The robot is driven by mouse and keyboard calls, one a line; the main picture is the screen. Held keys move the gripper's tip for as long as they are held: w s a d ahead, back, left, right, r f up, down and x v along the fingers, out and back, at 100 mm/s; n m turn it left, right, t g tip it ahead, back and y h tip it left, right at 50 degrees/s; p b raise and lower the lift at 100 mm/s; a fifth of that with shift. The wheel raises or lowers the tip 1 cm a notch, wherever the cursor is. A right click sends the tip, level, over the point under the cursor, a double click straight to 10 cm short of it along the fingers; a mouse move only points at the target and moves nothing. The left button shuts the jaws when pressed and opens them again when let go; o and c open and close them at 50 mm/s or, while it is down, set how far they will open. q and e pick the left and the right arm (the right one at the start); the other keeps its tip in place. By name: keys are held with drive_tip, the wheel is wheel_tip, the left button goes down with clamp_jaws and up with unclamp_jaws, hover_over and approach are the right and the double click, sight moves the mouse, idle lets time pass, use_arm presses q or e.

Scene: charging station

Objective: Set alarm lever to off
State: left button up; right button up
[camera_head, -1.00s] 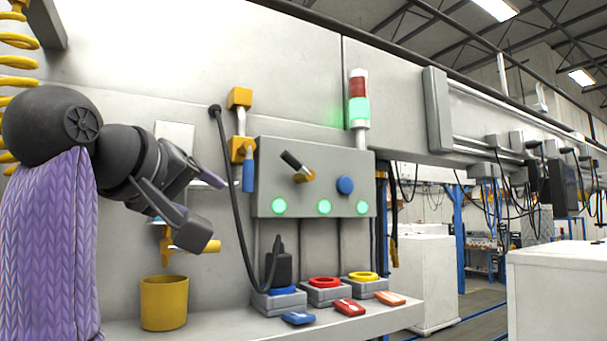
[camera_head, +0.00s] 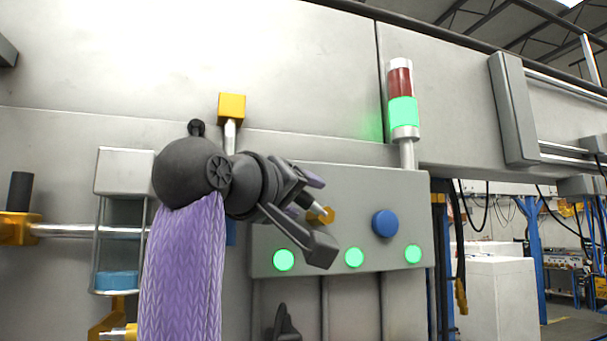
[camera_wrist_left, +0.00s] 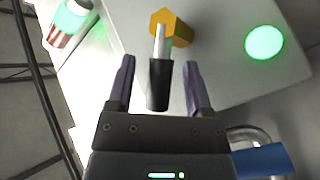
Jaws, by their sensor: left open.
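The alarm lever shows its yellow hub (camera_head: 322,215) on the grey control box (camera_head: 345,180); most of its handle is hidden by my gripper in the head view. In the left wrist view the lever's black grip (camera_wrist_left: 158,85) and metal rod stand between my fingers, with a visible gap on each side. My left gripper (camera_head: 312,218) is open in front of the box, around the handle, and it also shows in the left wrist view (camera_wrist_left: 160,68). My right gripper is not in view.
A blue round button (camera_head: 385,223) is right of the lever. Green lamps (camera_head: 354,257) line the box's lower edge. A signal tower (camera_head: 402,105) glows green above.

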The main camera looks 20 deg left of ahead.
use_arm(q)
drive_tip(key=shift+w, duration=0.4)
drive_tip(key=shift+s, duration=0.25)
drive_tip(key=shift+c, duration=0.4)
drive_tip(key=shift+w, duration=0.15)
clamp_jaws()
idle(0.4)
